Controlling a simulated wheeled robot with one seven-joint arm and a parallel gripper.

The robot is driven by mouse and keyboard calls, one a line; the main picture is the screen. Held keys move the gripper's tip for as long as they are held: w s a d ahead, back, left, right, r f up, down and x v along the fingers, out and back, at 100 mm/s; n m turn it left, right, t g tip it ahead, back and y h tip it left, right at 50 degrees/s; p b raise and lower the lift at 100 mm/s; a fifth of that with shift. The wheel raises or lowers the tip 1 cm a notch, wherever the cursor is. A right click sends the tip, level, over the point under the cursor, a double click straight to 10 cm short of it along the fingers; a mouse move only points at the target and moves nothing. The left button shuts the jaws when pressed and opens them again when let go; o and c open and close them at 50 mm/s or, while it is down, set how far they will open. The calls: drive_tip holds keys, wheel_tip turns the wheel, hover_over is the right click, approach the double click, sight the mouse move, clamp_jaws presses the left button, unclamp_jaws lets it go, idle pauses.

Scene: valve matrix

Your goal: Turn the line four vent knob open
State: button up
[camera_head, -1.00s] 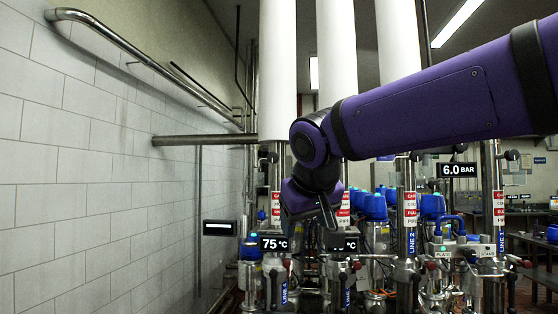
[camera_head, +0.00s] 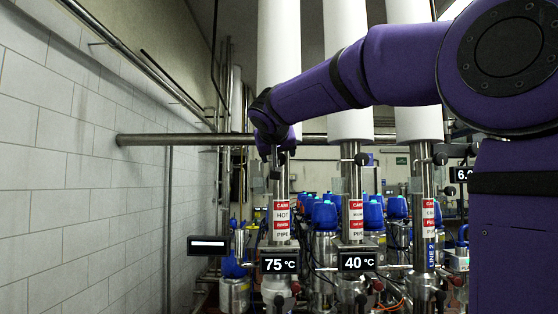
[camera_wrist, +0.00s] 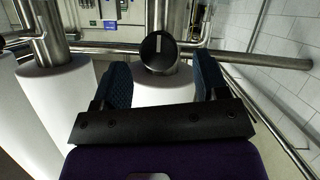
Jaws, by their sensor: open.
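A round black knob (camera_wrist: 158,52) with a pale line across its face sits on a steel pipe in the wrist view. The line stands nearly upright in that picture. My gripper (camera_wrist: 162,80) is open, with one blue padded finger on each side of the knob, and gaps show between the fingers and the knob. In the head view my gripper (camera_head: 275,168) hangs in front of the leftmost steel pipe, above its red and white label, and largely hides what is there. I cannot read a line number on this pipe.
A second pipe to the right carries a similar dark knob (camera_head: 361,159). Temperature displays reading 75 °C (camera_head: 279,264) and 40 °C (camera_head: 357,262) hang below. A horizontal steel pipe (camera_head: 170,140) crosses behind. A tiled wall (camera_head: 70,170) stands at left. Several blue-capped valves are lower down.

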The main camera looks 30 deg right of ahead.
sight(279, 157)
drive_tip(key=shift+x, duration=1.95)
drive_tip(key=shift+f, duration=0.1)
drive_tip(key=c, duration=0.9)
